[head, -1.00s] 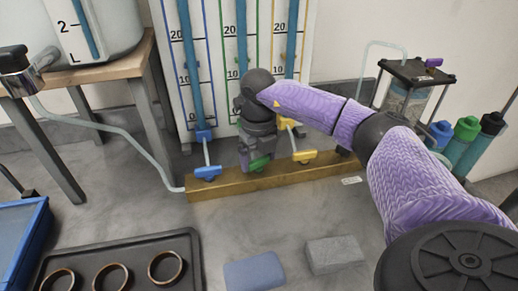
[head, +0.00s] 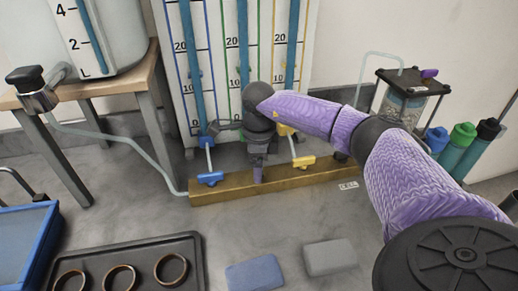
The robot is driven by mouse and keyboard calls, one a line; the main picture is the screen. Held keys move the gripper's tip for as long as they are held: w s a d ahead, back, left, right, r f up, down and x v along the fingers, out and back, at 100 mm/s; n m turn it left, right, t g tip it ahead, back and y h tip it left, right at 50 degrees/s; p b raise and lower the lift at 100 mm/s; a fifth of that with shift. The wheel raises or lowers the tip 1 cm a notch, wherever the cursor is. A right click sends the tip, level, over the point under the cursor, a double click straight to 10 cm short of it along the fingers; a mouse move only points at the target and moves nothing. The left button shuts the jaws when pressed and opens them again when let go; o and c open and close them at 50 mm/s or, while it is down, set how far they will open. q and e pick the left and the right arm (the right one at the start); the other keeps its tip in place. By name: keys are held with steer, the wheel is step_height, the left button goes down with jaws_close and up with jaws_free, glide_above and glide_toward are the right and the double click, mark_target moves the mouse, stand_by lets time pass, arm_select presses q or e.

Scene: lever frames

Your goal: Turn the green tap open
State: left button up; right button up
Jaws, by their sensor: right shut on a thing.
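The green tap sits on the wooden bar between the blue tap (head: 210,178) and the yellow tap (head: 303,162). It is hidden now behind my right gripper (head: 258,175), whose fingers point down at the bar where the tap stands. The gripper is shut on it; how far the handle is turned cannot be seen. Behind the gripper rises the green-edged gauge tube (head: 242,45). My left gripper is not in view.
The wooden bar (head: 222,192) stands before the gauge board. A black tray (head: 190,243) with rings, a blue block (head: 254,273) and a grey block (head: 330,257) lie in front. A tank (head: 108,38) on a wooden table is left; capped bottles (head: 460,145) are right.

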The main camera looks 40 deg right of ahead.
steer(key=shift+r+n, duration=0.1)
steer(key=shift+n, duration=1.4)
steer(key=o, duration=1)
step_height(320, 180, up, 10)
steer(key=p, duration=0.2)
